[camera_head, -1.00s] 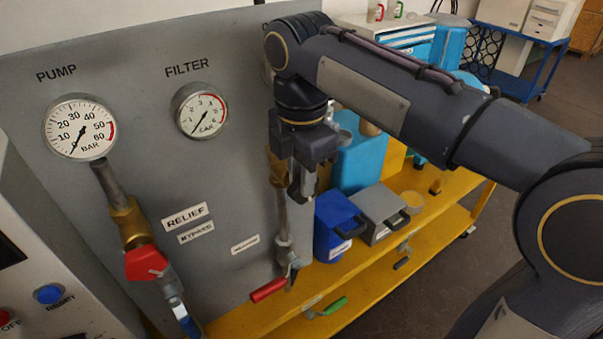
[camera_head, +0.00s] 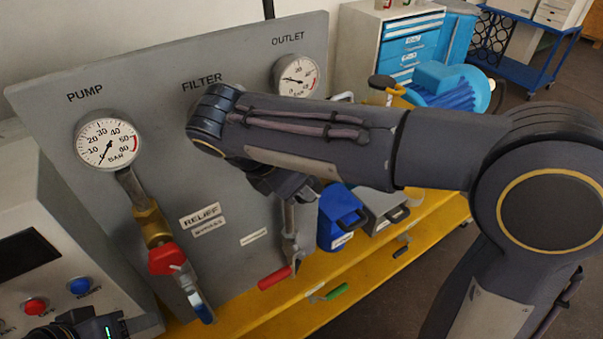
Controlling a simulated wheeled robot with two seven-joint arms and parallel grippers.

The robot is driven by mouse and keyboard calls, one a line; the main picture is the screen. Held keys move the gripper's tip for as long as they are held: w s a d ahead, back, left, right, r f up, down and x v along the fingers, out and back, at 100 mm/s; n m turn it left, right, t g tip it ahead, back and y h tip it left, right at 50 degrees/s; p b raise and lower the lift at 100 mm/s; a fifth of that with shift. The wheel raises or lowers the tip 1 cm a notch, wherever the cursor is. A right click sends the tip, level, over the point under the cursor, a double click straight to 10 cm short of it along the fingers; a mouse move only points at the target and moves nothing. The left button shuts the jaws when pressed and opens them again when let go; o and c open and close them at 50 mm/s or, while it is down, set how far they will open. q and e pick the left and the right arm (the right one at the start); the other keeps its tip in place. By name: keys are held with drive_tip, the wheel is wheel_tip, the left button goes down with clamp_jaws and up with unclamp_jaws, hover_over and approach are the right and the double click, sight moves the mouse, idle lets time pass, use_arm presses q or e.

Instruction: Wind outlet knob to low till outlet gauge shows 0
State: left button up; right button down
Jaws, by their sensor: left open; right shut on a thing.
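The outlet gauge (camera_head: 297,75) is a round white dial at the panel's upper right, under the OUTLET label. Its needle points left, off the low end of the scale; the small numbers are hard to read. My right gripper (camera_head: 284,187) is in front of the panel, above the vertical pipe, partly hidden under my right wrist. It is shut on what seems to be the outlet knob, which the gripper and wrist hide. My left gripper (camera_head: 92,326) shows only in part at the bottom left edge, open and away from the panel fittings.
My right arm covers the filter gauge. A red valve handle (camera_head: 166,260) and a red lever (camera_head: 274,279) stick out from the panel.

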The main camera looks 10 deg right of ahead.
drive_tip(key=shift+f+h, duration=0.1)
drive_tip(key=shift+h, duration=0.3)
drive_tip(key=c, duration=1.5)
unclamp_jaws()
drive_tip(key=shift+c, duration=0.2)
drive_tip(key=v, duration=0.8)
drive_tip(key=shift+p, duration=0.3)
drive_tip(key=shift+s+f, duration=0.1)
